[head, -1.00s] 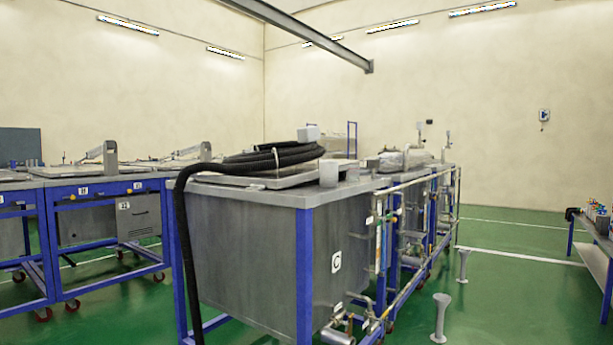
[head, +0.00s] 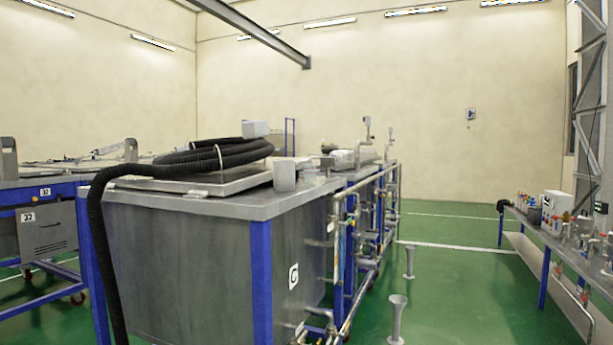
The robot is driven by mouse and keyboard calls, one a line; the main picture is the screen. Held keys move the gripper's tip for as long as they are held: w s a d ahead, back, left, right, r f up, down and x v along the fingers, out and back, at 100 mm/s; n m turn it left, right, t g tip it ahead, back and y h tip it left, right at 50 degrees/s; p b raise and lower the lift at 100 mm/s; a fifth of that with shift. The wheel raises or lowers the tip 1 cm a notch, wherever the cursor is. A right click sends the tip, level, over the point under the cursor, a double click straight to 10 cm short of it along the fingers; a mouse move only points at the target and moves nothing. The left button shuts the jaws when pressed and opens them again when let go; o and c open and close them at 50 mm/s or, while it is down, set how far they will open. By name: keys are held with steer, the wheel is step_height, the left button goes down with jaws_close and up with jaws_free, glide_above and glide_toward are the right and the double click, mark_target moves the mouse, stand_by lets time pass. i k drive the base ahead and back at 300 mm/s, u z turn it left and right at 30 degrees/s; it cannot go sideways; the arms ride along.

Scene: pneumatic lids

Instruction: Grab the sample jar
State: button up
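I cannot make out a sample jar for certain in the head view. Several small items, some with red or blue parts, stand on a long bench (head: 521,224) at the right; they are too small to tell apart. My gripper is not in view.
A large steel tank (head: 190,262) with blue legs and a coiled black hose (head: 215,157) on top fills the centre left. A white box (head: 556,212) stands on the bench. Two grey floor posts (head: 397,318) (head: 409,262) stand on the green floor between tank and bench.

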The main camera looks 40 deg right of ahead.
mark_target(309, 170)
steer(key=z, duration=0.5)
steer(key=i, duration=0.8)
steer(key=z, duration=0.6)
